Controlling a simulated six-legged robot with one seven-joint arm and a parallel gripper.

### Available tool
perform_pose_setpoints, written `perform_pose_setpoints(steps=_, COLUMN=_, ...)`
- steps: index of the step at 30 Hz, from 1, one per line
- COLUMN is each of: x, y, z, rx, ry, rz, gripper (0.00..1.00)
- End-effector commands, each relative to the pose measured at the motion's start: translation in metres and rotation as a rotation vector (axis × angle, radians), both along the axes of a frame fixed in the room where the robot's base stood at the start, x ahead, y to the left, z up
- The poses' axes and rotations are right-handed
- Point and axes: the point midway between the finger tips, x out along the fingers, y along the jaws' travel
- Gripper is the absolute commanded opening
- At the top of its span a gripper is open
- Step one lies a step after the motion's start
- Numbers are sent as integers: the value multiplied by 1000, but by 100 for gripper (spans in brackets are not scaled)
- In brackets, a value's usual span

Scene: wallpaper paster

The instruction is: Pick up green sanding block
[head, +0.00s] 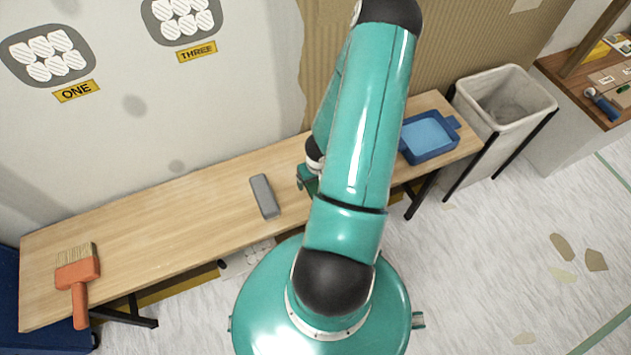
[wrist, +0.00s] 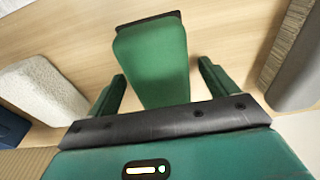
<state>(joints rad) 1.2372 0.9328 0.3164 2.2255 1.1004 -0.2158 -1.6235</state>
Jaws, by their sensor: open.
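The green sanding block (wrist: 158,62) stands out on the wooden bench in the wrist view, with a dark strip along its far end. My gripper (wrist: 162,74) is open, with one green finger on each side of the block's near part. A gap shows between each finger and the block, and nothing is gripped. The block's near end is hidden behind the dark gripper bar. In the head view my arm covers most of this spot, and only a small green part beside the arm shows; I cannot tell whether it is gripper or block.
A grey block (head: 265,196) lies on the bench (head: 170,219); it shows at right in the wrist view (wrist: 305,62). A white fuzzy block (wrist: 42,88) lies left. A blue tray (head: 430,136) and orange brush (head: 78,272) sit toward opposite ends. A bin (head: 503,103) stands beyond.

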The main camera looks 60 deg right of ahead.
Motion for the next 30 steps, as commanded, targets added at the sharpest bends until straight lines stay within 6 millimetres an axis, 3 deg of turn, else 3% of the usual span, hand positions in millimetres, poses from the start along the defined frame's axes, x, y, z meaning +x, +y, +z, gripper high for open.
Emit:
perform_pose_setpoints(steps=8, x=0, y=0, z=-3, rx=-1, ry=1, rz=0, gripper=85)
perform_pose_setpoints(steps=16, x=0, y=0, z=-2, rx=-1, ry=1, rz=0, gripper=34)
perform_pose_setpoints(steps=30, x=0, y=2, z=4, rx=-3, ry=-1, rz=2, gripper=34)
